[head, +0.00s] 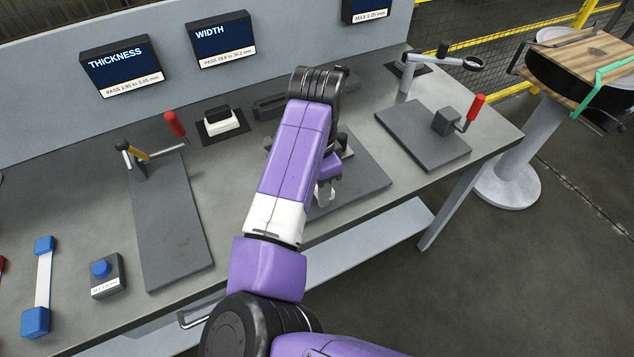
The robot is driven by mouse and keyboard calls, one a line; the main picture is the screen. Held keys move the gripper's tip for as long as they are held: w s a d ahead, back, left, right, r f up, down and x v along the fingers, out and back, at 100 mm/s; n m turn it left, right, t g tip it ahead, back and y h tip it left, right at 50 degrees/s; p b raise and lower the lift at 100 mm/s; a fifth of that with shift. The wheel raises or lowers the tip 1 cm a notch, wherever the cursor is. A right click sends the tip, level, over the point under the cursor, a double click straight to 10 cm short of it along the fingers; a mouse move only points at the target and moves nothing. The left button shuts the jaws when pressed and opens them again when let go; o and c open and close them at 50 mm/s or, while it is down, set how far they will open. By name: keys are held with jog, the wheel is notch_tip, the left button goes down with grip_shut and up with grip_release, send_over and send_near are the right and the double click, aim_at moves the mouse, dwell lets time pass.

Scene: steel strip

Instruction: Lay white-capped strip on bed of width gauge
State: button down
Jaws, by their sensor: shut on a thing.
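My gripper (325,195) is low over the dark grey plate of the middle station (372,185), which seems to be the width gauge. My purple arm reaches across and covers much of this station. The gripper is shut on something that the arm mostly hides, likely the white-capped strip. A small pale piece (348,147) shows just right of the arm and may be one of its white caps. I cannot tell whether the strip touches the bed.
The thickness station (175,235) with a red-handled lever stands left. A blue-capped strip (43,280) and a blue-button box (106,275) lie at far left. A white-topped block (222,121) sits behind. Another plate (425,133) with a red handle stands right, near the bench edge.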

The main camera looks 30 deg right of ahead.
jog(key=shift+f, duration=0.35)
dwell(0.5)
jog(key=c, duration=0.7)
grip_release()
jog(key=shift+o, duration=0.2)
jog(key=shift+r+b, duration=0.5)
jog(key=shift+r, duration=3.4)
